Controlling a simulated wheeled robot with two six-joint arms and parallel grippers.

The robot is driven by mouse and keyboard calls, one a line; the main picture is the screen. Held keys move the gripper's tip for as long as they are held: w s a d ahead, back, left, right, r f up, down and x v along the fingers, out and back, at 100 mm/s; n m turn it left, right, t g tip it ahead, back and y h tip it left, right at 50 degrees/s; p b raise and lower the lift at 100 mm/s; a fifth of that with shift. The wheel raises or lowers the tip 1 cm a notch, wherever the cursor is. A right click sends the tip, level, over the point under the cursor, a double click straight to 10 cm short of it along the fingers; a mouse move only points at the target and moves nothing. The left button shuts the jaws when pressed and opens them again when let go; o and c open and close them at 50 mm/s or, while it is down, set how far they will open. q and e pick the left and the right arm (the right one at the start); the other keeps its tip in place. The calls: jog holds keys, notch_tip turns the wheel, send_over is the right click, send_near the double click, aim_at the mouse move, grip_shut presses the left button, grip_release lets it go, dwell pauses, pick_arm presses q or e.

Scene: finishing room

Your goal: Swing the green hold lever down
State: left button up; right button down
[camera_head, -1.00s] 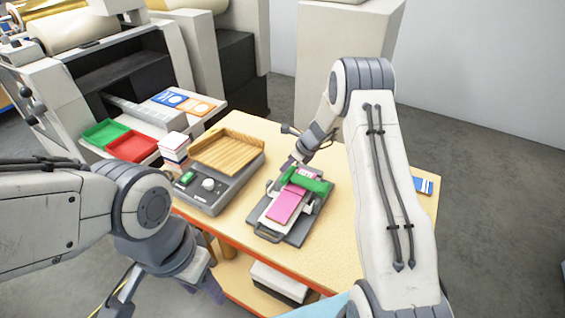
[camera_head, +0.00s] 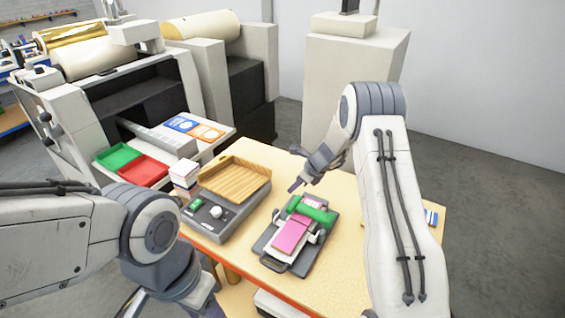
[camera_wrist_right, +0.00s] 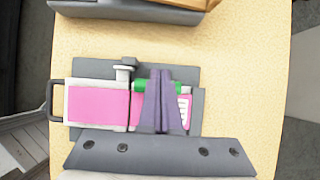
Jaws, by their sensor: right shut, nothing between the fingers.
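The green hold lever (camera_head: 316,212) is a thick bar lying across a pink piece (camera_head: 290,236) on a dark grey fixture (camera_head: 276,264) on the table. In the right wrist view, the green bar (camera_wrist_right: 142,86) shows left of my fingers and the pink piece (camera_wrist_right: 86,104) lies further left. My right gripper (camera_head: 293,188) is shut and empty, beyond the lever in the head view. In the right wrist view, its fingertips (camera_wrist_right: 160,72) overlap the fixture and hide part of the bar. I cannot tell whether they touch it. My left gripper is out of view.
A grey device (camera_head: 222,226) with a wooden tray (camera_head: 236,180) stands left of the fixture, beside a stack of white cards (camera_head: 184,172). Green (camera_head: 118,156) and red (camera_head: 143,171) trays lie on a machine shelf at the left.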

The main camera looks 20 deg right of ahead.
pick_arm(q)
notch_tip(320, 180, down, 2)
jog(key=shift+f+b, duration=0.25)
jog(key=shift+b, duration=0.65)
pick_arm(e)
jog(key=w+a+r, duration=0.3)
jog(key=w+r, duration=0.1)
jog(key=r, duration=0.3)
jog(key=shift+a+r, duration=0.3)
jog(key=shift+a, duration=0.05)
jog(key=shift+a, duration=0.1)
